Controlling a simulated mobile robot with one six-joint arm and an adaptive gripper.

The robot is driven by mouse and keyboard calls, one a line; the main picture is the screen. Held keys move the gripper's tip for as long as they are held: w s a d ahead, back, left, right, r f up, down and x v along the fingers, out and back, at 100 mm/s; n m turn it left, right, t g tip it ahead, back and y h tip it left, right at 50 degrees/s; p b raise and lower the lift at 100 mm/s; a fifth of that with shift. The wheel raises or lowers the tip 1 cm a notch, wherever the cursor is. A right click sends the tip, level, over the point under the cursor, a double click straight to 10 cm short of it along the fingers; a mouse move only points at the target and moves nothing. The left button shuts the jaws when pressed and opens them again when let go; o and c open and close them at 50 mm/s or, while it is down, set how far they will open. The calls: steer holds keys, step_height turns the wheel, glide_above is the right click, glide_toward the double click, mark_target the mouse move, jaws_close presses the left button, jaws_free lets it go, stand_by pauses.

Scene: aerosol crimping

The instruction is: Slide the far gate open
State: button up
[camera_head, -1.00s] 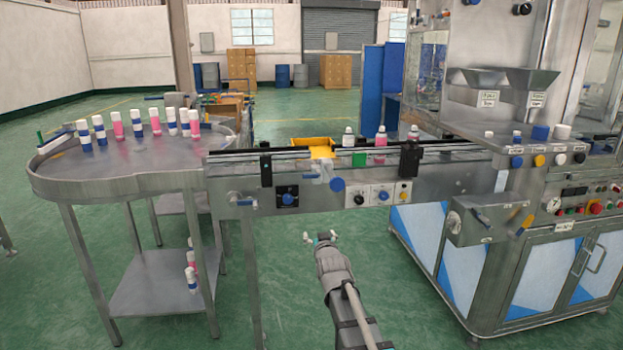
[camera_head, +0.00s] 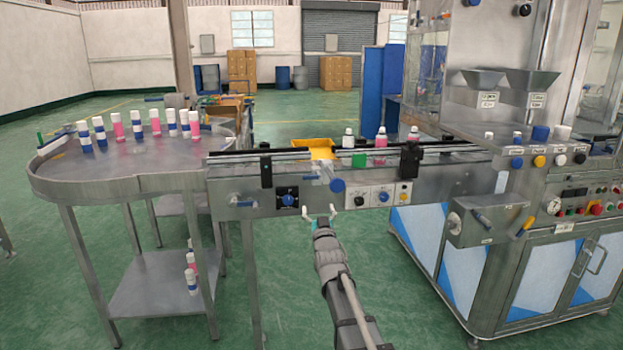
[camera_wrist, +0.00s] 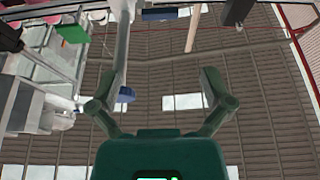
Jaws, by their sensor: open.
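My gripper (camera_head: 319,214) is open and empty, in front of and below the conveyor (camera_head: 440,172). In the wrist view its two fingers (camera_wrist: 158,82) stand wide apart with nothing between them. Above it at the conveyor's front are a small clear fitting (camera_head: 324,171) and a blue knob (camera_head: 337,185). The blue knob also shows in the wrist view (camera_wrist: 126,95), left of the middle between the fingers. A green block (camera_head: 359,160) sits on the rail to the right; it shows at upper left in the wrist view (camera_wrist: 72,34). I cannot tell which part is the far gate.
A round steel table (camera_head: 110,186) with several bottles stands left. The crimping machine (camera_head: 500,250) fills the right. The floor before the conveyor is clear.

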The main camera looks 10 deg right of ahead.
mark_target(311, 177)
steer(key=p+x, duration=0.5)
steer(key=x, duration=0.8)
steer(key=shift+w, duration=0.35)
steer(key=c, duration=1.1)
steer(key=s, duration=0.6)
steer(key=shift+s, duration=0.2)
steer(key=shift+c, duration=0.2)
steer(key=o, duration=1.1)
steer(key=shift+o, duration=0.2)
steer(key=shift+w, duration=0.1)
